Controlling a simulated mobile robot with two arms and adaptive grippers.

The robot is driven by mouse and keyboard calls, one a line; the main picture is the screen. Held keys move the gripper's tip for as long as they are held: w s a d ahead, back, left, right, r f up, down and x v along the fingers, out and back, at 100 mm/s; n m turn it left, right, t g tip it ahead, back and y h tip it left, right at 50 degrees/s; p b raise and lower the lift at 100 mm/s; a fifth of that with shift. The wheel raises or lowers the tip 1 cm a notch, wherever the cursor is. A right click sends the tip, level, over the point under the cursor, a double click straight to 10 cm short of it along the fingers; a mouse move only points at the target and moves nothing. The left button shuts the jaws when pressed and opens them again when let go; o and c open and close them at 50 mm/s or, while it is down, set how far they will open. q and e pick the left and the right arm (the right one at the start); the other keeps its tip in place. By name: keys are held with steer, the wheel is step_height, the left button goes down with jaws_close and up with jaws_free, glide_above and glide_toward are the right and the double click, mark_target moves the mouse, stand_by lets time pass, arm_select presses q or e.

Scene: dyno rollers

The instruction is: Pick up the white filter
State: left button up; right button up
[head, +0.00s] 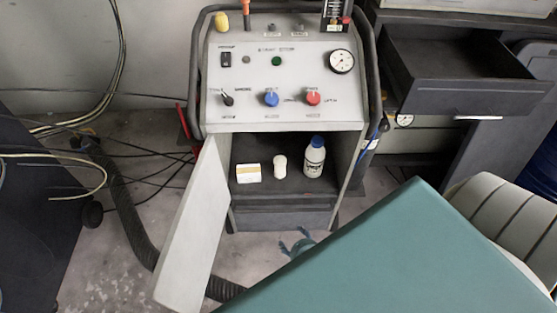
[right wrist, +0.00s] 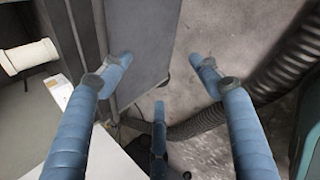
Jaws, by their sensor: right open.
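The white filter (head: 280,166) is a small pale cylinder standing upright on the dark shelf of the open cabinet. It stands between a white-and-yellow box (head: 248,173) and a white bottle with a blue cap (head: 314,157). My right gripper (head: 297,243) has blue fingers, is open and empty, and is low in front of the cabinet, partly hidden by a teal surface. In the right wrist view, the spread fingers (right wrist: 158,65) have nothing between them. A white cylinder (right wrist: 28,57), probably the filter, lies off to their left. My left gripper is not in view.
The cabinet's door (head: 192,232) hangs open to the left. A drawer (head: 278,216) is below the shelf. A teal surface (head: 375,262) covers the lower right. A ribbed black hose (head: 125,208) runs over the floor. An open drawer (head: 462,72) juts out at the upper right.

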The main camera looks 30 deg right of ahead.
steer(key=w+d+r+n+t+b, duration=0.1)
steer(key=w+n+b, duration=0.1)
steer(key=w+n+t+h+b, duration=0.1)
steer(key=w+n+b, duration=0.1)
steer(key=w, duration=0.1)
steer(key=w+d+r+n+b, duration=0.1)
steer(key=w+n+b, duration=0.1)
steer(key=w, duration=0.1)
steer(key=shift+w+d+r+t, duration=0.25)
steer(key=shift+d+r+t, duration=0.05)
steer(key=shift+d+t, duration=0.1)
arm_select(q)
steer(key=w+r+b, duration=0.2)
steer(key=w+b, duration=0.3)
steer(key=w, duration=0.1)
arm_select(e)
steer(key=n+t+h, duration=0.2)
steer(key=n+t, duration=0.1)
steer(key=n, duration=0.3)
glide_toward(278, 170)
steer(key=b+x, duration=0.2)
steer(key=x, duration=0.7)
steer(key=shift+d, duration=0.1)
steer(key=shift+w+d, duration=0.1)
steer(key=shift+w, duration=0.2)
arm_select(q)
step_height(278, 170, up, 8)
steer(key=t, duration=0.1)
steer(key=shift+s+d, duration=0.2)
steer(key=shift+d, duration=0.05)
